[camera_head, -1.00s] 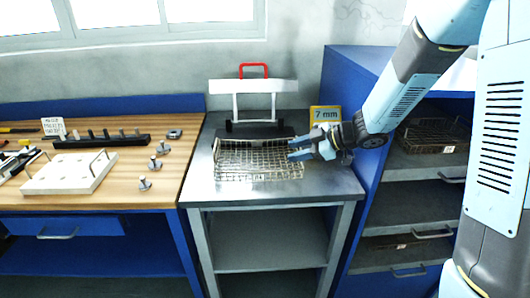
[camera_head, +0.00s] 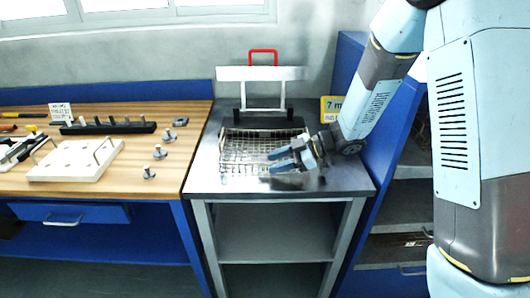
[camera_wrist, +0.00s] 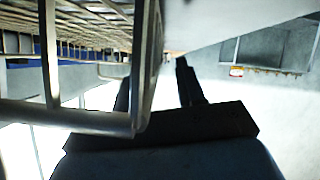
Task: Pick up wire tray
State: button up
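The wire tray (camera_head: 240,158) is a shallow metal mesh basket lying on the grey metal table. My gripper (camera_head: 279,160) is at its right front side with the fingers pointing left, overlapping part of the mesh. In the wrist view the tray's wire frame (camera_wrist: 142,60) passes close to the camera, in front of the left finger. The two dark fingers (camera_wrist: 158,90) are apart, so my gripper is open. I cannot tell whether the frame lies between the fingers or beside them. The tray's right part is partly hidden by my gripper.
A stand with a white bar and red handle (camera_head: 262,52) rises behind the tray. A yellow sign (camera_head: 330,108) stands at the table's back right. A blue shelf cabinet (camera_head: 400,215) is to the right. A wooden bench (camera_head: 150,185) with tools adjoins on the left.

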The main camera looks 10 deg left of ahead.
jog(key=shift+a+f, duration=0.25)
jog(key=shift+a, duration=0.25)
jog(key=shift+s, duration=0.1)
jog(key=shift+c, duration=0.4)
grip_shut()
